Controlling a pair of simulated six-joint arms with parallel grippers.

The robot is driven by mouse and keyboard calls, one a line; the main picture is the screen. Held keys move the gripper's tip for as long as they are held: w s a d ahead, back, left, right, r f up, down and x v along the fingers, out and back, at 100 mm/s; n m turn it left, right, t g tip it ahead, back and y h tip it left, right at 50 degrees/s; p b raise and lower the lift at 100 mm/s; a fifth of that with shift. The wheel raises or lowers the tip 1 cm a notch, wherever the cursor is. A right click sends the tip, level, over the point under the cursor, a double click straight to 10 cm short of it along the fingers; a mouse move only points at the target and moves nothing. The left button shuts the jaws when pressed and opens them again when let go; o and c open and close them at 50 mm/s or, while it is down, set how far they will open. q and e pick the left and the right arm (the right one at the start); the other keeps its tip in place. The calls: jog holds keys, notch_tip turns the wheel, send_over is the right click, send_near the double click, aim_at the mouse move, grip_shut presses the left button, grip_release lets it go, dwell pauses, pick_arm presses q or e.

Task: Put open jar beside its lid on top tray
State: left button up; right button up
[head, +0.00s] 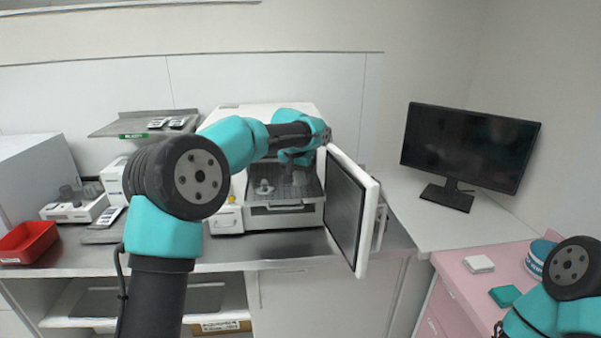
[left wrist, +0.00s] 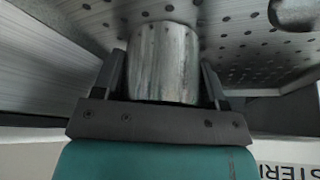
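The open jar (left wrist: 163,65), a grey metal cylinder, is between the two fingers of my left gripper (left wrist: 163,75) in the left wrist view. The fingers sit close along both its sides and look shut on it. In the head view my left gripper (head: 299,156) reaches into the opening of the white sterilizer. The perforated top tray (left wrist: 90,18) lies close to the jar; whether they touch is unclear. The lid (head: 263,187), small and grey with a knob, lies on the tray at the left. My right gripper is out of view.
The sterilizer's open door (head: 347,205) stands just right of my left gripper. A red bin (head: 28,243) is at the counter's left. A monitor (head: 470,148) stands at the right, above a pink cabinet (head: 455,270). A shelf (head: 115,129) is behind my left arm.

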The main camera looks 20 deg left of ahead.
pick_arm(q)
jog(key=o, duration=0.4)
jog(key=shift+o, duration=0.2)
jog(key=shift+r, duration=0.15)
jog(key=v, duration=1.2)
